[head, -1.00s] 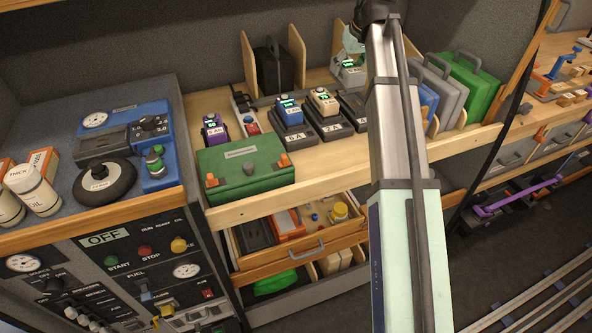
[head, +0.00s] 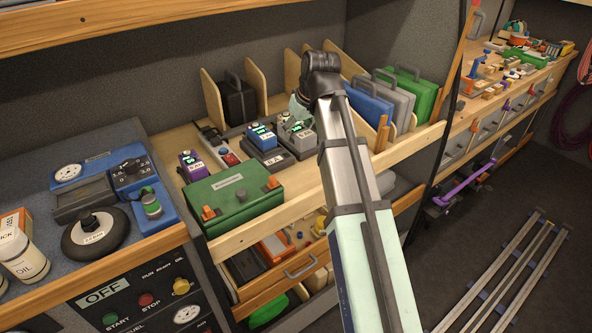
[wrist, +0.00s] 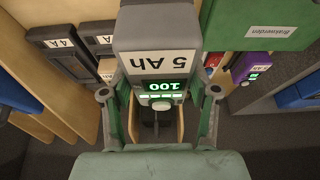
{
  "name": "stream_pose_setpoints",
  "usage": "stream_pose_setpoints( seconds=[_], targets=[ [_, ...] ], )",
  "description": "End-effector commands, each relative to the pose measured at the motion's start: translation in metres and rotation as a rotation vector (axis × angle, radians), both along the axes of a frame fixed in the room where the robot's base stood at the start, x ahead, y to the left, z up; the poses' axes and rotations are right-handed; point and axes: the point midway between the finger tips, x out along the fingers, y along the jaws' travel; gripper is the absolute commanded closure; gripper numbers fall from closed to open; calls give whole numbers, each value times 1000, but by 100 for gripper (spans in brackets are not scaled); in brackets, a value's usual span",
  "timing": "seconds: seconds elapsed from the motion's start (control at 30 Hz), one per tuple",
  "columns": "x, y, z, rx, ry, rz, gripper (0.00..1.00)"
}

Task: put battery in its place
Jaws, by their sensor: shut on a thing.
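My gripper (wrist: 159,93) is shut on a grey battery (wrist: 160,45) marked 5 Ah, with a green display reading 100. In the head view the grey battery (head: 301,134) is held above the charger row, just right of the blue battery (head: 263,137). The blue battery sits on a dark charger (head: 277,161). A purple battery (head: 191,162) stands to the left. In the wrist view dark chargers, one marked 4 A (wrist: 67,48), lie left of the held battery. My gripper and arm hide part of the charger row in the head view.
A green case (head: 232,197) lies at the shelf's front left. A black case (head: 239,100) stands between wooden dividers behind. Blue, grey and green cases (head: 412,88) stand in slots to the right. An open drawer (head: 283,275) is below the shelf.

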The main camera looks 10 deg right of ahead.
Motion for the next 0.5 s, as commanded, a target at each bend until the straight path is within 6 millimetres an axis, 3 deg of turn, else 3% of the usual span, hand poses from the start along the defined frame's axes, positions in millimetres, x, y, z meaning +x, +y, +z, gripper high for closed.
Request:
stream_pose_setpoints(
  seconds=[0.3, 0.5],
  targets=[
    [-2, 0, -70, 1, 1, -1, 98],
    [-1, 0, -96, 0, 0, 0, 98]
  ],
)
